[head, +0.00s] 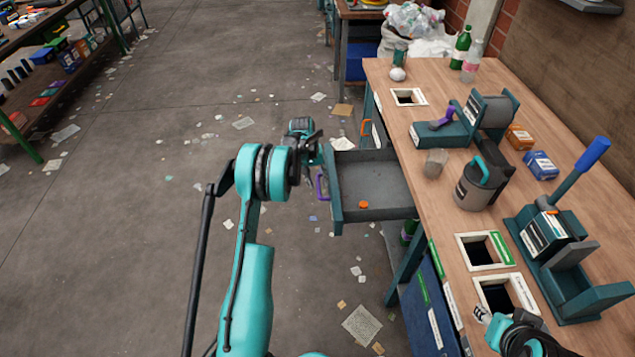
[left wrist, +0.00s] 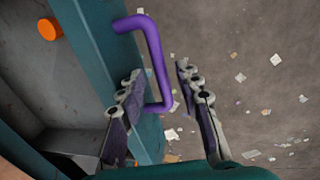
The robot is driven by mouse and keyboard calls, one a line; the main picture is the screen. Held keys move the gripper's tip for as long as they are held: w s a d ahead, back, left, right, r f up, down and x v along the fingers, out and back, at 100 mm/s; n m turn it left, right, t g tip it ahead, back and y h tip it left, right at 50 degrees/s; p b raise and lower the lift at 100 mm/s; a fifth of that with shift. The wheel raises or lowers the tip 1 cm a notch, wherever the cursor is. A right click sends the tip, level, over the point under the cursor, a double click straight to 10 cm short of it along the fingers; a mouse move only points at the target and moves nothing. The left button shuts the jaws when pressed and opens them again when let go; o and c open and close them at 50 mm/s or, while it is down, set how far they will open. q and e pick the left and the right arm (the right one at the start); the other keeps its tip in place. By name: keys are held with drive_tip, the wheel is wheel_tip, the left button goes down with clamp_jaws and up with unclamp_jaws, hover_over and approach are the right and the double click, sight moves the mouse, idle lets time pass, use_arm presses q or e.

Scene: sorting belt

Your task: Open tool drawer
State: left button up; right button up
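The tool drawer (head: 374,186) is pulled out from the left side of the wooden workbench, its grey inside showing. An orange round object (head: 364,204) lies in it and also shows in the left wrist view (left wrist: 49,29). The drawer's purple handle (head: 321,188) is on its teal front. In the left wrist view, my left gripper (left wrist: 159,77) has its fingers apart, with the handle (left wrist: 157,62) showing between them; I see no grip on it. My right gripper (head: 484,317) is at the lower right over the bench; its finger gap is unclear.
The workbench (head: 447,217) carries a dark jug (head: 480,185), a lever press (head: 560,225), a small cup (head: 435,163), blue and orange boxes, bottles and square openings. Shelves (head: 60,75) stand at the far left. The floor left of the drawer is open, with scattered paper scraps.

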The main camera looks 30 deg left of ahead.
use_arm(q)
wheel_tip(320, 180, up, 11)
drive_tip(key=s+a, duration=0.1)
drive_tip(key=shift+a, duration=0.35)
drive_tip(key=shift+s, duration=0.1)
